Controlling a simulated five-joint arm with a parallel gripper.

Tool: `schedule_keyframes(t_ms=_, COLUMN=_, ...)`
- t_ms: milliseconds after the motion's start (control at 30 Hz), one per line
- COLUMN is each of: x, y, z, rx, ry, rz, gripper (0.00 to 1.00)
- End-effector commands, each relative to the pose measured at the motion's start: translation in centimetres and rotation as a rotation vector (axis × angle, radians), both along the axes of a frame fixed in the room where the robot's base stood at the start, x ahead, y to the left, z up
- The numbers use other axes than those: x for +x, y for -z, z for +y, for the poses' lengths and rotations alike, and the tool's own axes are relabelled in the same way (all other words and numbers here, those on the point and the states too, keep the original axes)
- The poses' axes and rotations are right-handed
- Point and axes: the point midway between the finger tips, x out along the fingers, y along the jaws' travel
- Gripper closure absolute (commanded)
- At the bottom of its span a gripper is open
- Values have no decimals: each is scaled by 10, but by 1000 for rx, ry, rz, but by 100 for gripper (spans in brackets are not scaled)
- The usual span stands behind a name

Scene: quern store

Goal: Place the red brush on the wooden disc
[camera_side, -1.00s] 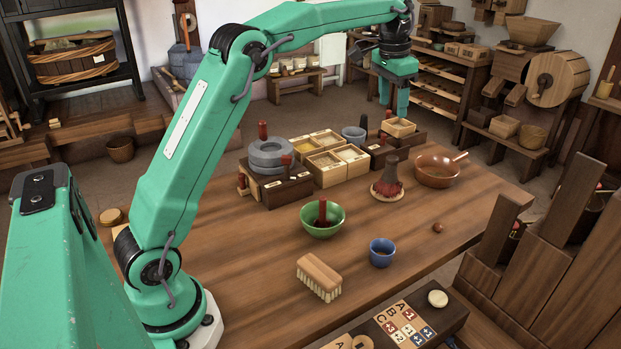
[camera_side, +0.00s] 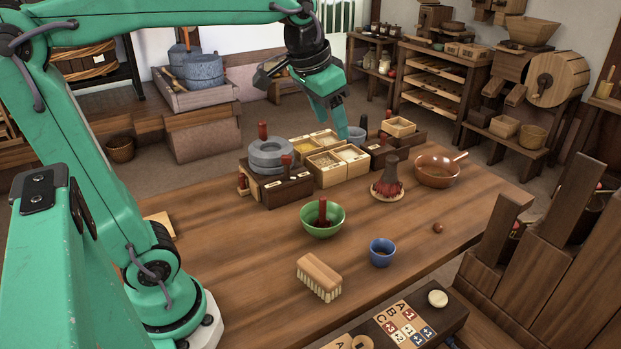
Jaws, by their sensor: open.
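The red brush (camera_side: 391,170) stands upright with its dark brown handle up and its red bristles spread below. Its bristles rest on a pale round wooden disc (camera_side: 375,192), whose rim shows around them. The disc lies on the table, left of the copper pan. My gripper (camera_side: 341,132) is in the air at the upper middle, behind and left of the brush, close above the wooden boxes in the picture. It is open, holds nothing visible and is clear of the brush. The gap between its fingers is hard to see from this side.
A green bowl (camera_side: 322,231) with a red-brown stick, a blue cup (camera_side: 381,257), a pale-bristled brush (camera_side: 319,272) and a copper pan (camera_side: 435,174) stand on the table. Grain boxes (camera_side: 329,176) and grey stones (camera_side: 270,157) stand behind. The right front tabletop is mostly clear.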

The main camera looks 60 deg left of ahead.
Motion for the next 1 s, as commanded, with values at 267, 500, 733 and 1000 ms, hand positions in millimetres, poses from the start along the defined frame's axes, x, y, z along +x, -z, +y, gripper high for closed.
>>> schedule_keyframes(t_ms=267, x=-65, y=31, z=-10, rx=-19, ry=-28, rz=-66, gripper=43)
schedule_keyframes(t_ms=500, x=-108, y=65, z=-16, rx=-38, ry=-51, rz=-114, gripper=43)
schedule_keyframes(t_ms=733, x=-126, y=83, z=-18, rx=-46, ry=-60, rz=-135, gripper=43)
schedule_keyframes(t_ms=1000, x=-127, y=85, z=-18, rx=-48, ry=-62, rz=-135, gripper=43)
